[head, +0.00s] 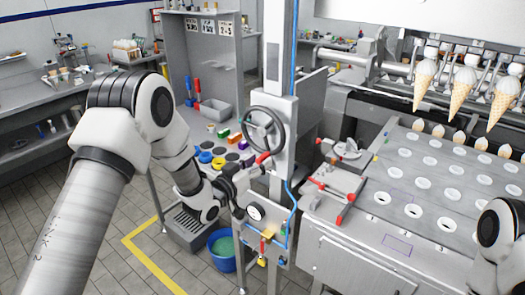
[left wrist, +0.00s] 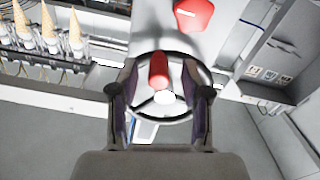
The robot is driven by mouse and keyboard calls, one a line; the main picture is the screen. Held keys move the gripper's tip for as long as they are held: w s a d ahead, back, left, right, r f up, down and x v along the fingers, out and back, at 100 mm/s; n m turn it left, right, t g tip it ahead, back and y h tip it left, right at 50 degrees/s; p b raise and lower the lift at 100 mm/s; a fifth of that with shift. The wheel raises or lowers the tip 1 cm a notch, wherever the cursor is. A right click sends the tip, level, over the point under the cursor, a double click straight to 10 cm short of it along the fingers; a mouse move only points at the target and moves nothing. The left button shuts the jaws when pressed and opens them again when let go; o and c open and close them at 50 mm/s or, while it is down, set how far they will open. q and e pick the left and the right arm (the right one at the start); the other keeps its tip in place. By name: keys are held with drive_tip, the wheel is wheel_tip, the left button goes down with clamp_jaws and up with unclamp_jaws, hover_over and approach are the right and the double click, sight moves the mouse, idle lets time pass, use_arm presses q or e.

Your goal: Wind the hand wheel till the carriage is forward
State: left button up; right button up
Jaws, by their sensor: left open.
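The hand wheel (head: 282,129) is a dark ring with light spokes on the front of a pale upright column. Its red handle (head: 263,157) sticks out at the wheel's lower edge. My left gripper (head: 253,171) is just below and in front of the wheel, at the handle. In the left wrist view my left gripper (left wrist: 160,78) is open, and the red handle (left wrist: 158,66) lies between its fingers, with clear gaps to both sides. The wheel's hub (left wrist: 165,98) shows behind. I cannot tell for sure which part is the carriage. My right gripper is out of view.
Several ice-cream cones (head: 465,87) hang in a row over a plate with round holes (head: 430,180). A fixture with red handles (head: 335,183) stands right of the column. A blue bucket (head: 222,262) is on the floor below. A red part (left wrist: 194,14) sits beyond the wheel.

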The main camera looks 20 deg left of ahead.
use_arm(q)
drive_tip(key=shift+x, duration=0.8)
drive_tip(key=shift+w+d+r, duration=0.15)
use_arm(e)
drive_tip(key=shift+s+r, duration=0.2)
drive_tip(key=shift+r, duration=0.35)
use_arm(q)
drive_tip(key=shift+c, duration=0.4)
